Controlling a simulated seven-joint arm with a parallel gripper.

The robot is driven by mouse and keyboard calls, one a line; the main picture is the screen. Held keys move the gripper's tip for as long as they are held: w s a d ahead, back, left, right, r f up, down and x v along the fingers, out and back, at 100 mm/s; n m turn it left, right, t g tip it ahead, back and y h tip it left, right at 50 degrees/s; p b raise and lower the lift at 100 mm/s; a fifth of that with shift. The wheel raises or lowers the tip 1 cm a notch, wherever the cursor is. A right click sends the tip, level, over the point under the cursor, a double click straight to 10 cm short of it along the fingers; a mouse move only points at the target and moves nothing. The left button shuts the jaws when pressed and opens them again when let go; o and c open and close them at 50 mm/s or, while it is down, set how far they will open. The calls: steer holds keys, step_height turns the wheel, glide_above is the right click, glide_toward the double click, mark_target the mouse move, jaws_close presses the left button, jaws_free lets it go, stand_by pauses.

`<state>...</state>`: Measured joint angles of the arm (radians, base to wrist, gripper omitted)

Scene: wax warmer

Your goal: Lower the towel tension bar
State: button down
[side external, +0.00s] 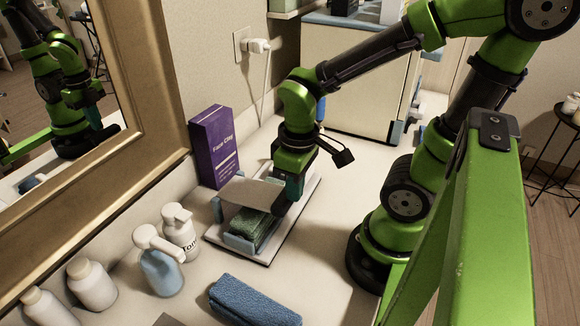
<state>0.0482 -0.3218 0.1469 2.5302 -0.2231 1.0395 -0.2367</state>
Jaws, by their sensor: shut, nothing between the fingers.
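A white tray-like base (213,236) stands on the counter with a folded green towel (250,226) in it. A pale flat plate (250,194) extends over the towel from the left. Blue parts (237,243) sit at the base's near edge and left side. I cannot tell for certain which part is the tension bar. My gripper (281,210) points down at the right side of the towel, shut with nothing held. Its dark fingers hide part of the towel and base. I cannot tell whether they touch the plate or towel.
A purple box (214,147) stands behind the base by the wall. White bottles (180,232) and a blue pump bottle (160,270) stand at left. A rolled blue towel (254,300) lies in front. A gold-framed mirror (150,130) is at left. Bare counter (320,260) lies right of the base.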

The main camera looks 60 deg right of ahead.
steer(key=r, duration=0.4)
steer(key=shift+w, duration=0.35)
steer(key=s+r, duration=0.5)
steer(key=r, duration=0.4)
steer(key=g, duration=0.2)
glide_toward(284, 193)
steer(key=f, duration=0.4)
steer(key=s+f, duration=0.1)
steer(key=f, duration=0.1)
steer(key=shift+f, duration=0.4)
